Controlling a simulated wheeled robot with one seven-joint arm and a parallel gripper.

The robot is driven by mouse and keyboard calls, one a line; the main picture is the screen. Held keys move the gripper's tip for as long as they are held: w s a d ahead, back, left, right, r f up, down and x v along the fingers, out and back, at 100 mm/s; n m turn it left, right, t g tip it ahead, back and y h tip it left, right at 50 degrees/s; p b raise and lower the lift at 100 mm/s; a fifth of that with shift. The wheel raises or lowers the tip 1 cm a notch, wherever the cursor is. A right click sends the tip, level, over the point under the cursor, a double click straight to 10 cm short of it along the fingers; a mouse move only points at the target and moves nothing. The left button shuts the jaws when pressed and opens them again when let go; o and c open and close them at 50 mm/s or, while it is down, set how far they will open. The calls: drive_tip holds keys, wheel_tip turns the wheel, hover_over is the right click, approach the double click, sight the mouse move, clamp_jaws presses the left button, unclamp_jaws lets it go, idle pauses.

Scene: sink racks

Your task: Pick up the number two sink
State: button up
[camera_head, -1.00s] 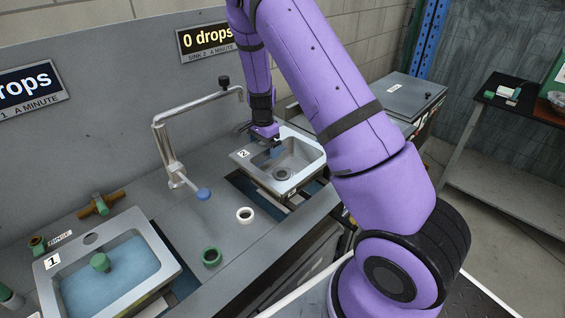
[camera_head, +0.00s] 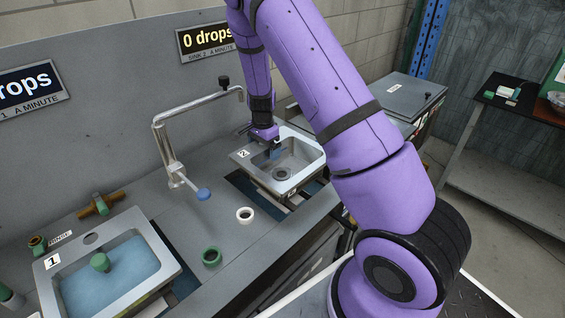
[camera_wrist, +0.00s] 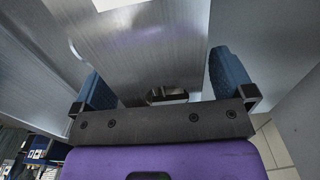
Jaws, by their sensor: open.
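The number two sink (camera_head: 300,158) is a grey metal basin with a "2" label on its back left corner and a dark drain in its floor. It sits over an opening in the counter, to the right of the faucet. My gripper (camera_head: 272,150) is at the sink's back rim, pointing down. In the wrist view my gripper (camera_wrist: 165,85) is open, its two blue-padded fingers on either side of the sink's metal (camera_wrist: 150,50). I cannot tell whether the pads touch it.
The number one sink (camera_head: 62,262) holds blue water and a green plug at the left. A bent faucet (camera_head: 166,150) with a blue tip stands between the sinks. A white ring (camera_head: 245,208) and a green ring (camera_head: 204,257) lie on the counter. A wall sign (camera_head: 207,38) reads "0 drops".

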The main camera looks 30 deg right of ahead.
drive_tip(key=shift+c, duration=0.2)
drive_tip(key=c, duration=1.7)
drive_tip(key=shift+o, duration=0.2)
drive_tip(key=shift+r, duration=0.1)
